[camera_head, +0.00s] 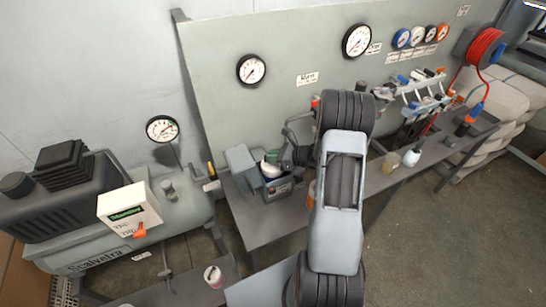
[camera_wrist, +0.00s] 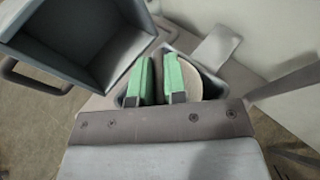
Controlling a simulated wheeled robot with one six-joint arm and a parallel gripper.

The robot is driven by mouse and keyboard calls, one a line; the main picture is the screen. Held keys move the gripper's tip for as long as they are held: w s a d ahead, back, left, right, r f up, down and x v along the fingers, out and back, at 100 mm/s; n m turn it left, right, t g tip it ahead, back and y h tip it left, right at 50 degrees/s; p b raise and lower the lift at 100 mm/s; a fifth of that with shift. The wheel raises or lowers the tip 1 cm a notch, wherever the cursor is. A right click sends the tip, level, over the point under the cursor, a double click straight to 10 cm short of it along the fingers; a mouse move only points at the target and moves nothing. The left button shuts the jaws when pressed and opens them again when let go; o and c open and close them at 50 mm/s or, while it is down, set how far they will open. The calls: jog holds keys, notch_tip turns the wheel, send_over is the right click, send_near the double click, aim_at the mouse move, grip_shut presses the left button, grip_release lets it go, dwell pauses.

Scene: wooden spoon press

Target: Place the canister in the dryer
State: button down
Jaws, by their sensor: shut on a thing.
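A pale round canister (camera_wrist: 208,84) shows at the green fingers of my gripper (camera_wrist: 162,78) in the wrist view. The fingers are shut on it, and they and my wrist hide part of it. It also shows as a whitish shape (camera_head: 269,170) in the head view. The dryer, a small grey box (camera_head: 279,189) with its lid (camera_head: 241,160) raised on the left, stands on the bench. The canister is at the box's opening; I cannot tell whether it touches the bottom. In the wrist view the hollow lid (camera_wrist: 75,35) is at upper left.
The grey bench (camera_head: 258,222) is clear in front of the box. A gauge panel (camera_head: 290,105) rises behind it. A compressor (camera_head: 60,200) with a white carton (camera_head: 129,207) on it stands at left. A tool rack (camera_head: 420,95) and small jars (camera_head: 411,157) are at right.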

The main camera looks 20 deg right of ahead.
dwell(0.3)
jog(key=c, duration=1.6)
grip_release()
jog(key=shift+f, duration=0.15)
jog(key=o, duration=0.4)
jog(key=shift+o, duration=0.2)
